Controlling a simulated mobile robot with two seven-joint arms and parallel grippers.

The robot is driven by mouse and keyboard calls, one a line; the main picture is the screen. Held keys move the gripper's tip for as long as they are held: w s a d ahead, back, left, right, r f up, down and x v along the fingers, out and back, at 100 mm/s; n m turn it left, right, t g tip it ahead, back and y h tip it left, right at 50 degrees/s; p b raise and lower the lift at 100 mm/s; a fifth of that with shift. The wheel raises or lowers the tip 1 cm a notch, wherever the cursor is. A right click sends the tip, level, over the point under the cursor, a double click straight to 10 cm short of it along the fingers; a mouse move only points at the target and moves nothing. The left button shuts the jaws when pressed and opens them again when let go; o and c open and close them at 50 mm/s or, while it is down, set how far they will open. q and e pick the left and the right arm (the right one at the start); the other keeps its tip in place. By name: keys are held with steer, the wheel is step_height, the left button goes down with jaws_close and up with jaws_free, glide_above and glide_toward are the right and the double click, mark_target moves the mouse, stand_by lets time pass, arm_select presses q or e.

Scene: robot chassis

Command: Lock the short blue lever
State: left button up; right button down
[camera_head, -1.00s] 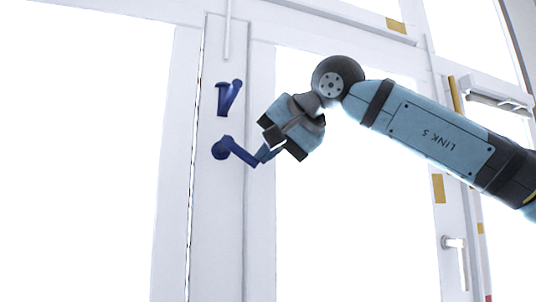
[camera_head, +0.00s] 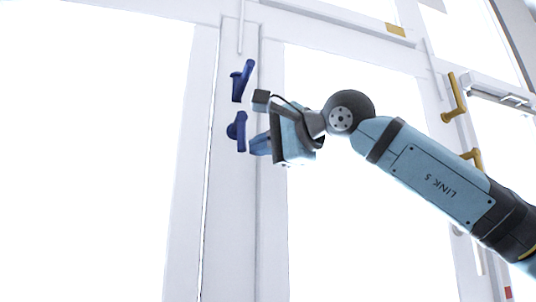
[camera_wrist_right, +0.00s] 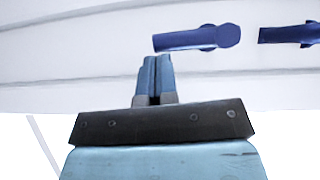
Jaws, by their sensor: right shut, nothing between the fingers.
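Two blue levers are mounted one above the other on a white door frame post (camera_head: 232,200). The upper lever (camera_head: 242,80) tilts, with one end up and to the right. The lower lever (camera_head: 239,131) has its handle pointing down. Which of them is the short one I cannot tell for sure. My right gripper (camera_head: 256,144) is shut and empty, its fingertips just right of the lower lever's handle end. In the right wrist view the fingertips (camera_wrist_right: 157,60) are beside the handle end of the nearer blue lever (camera_wrist_right: 195,39); contact is unclear. My left gripper is not in view.
Large bright panes lie on both sides of the post. Yellow levers (camera_head: 455,97) are on another frame post at the right. A white bar (camera_head: 496,90) sticks out near the upper right. The area left of the blue levers is free.

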arm_select(q)
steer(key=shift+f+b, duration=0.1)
steer(key=shift+b, duration=0.2)
arm_select(e)
steer(key=shift+s+a+f, duration=0.1)
steer(key=shift+a+f, duration=0.05)
steer(key=shift+a, duration=0.15)
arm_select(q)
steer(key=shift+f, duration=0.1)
arm_select(e)
steer(key=shift+d, duration=0.1)
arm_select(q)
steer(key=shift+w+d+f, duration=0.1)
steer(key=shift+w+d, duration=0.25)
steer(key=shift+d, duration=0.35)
arm_select(e)
steer(key=w+d+v, duration=0.1)
steer(key=w+v, duration=0.1)
steer(key=v, duration=1)
steer(key=shift+s+d+f, duration=0.2)
steer(key=shift+d, duration=0.45)
steer(key=shift+a, duration=0.1)
